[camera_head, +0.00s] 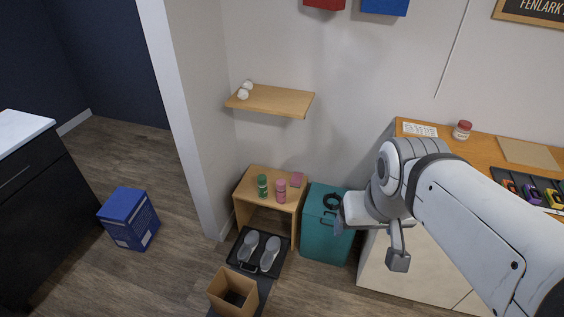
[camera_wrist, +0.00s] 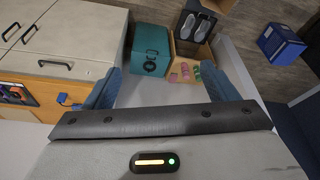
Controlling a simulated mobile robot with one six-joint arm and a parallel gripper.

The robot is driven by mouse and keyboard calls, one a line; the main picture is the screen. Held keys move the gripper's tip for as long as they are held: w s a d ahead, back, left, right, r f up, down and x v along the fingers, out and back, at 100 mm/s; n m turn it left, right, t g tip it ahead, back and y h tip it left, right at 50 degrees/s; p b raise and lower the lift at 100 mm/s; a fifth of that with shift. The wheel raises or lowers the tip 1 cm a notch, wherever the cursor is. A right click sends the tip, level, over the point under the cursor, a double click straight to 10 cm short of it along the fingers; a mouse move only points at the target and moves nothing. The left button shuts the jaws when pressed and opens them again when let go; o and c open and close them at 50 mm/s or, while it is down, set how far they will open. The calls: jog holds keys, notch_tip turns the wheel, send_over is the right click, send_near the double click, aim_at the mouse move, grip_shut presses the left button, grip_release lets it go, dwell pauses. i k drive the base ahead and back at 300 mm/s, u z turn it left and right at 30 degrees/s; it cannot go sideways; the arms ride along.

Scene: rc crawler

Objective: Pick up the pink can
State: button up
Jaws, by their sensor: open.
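The pink can (camera_head: 281,190) stands upright on the small wooden shelf unit (camera_head: 249,173), just right of a green can (camera_head: 262,186). A pink block-like item (camera_head: 297,179) sits behind it to the right. In the wrist view the pink can (camera_wrist: 184,70) shows small and distant, between the green can (camera_wrist: 196,72) and the other pink item (camera_wrist: 173,77). My gripper (camera_head: 370,240) is open and empty, right of the shelf unit, in front of the teal box as seen in the head view. Its two fingers (camera_wrist: 162,87) are wide apart in the wrist view.
A tray with grey shoes (camera_head: 237,262) and an open cardboard box (camera_head: 222,300) lie before the unit. A wall shelf (camera_head: 272,101) hangs above. A wooden counter (camera_head: 480,147) is at right.

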aim_at(281, 188)
jog(key=u, duration=0.15)
jog(key=k, duration=0.45)
jog(key=z, duration=0.45)
jog(key=i, duration=1.1)
jog(key=u, duration=0.6)
jog(key=i, duration=0.7)
jog(key=u, duration=0.6)
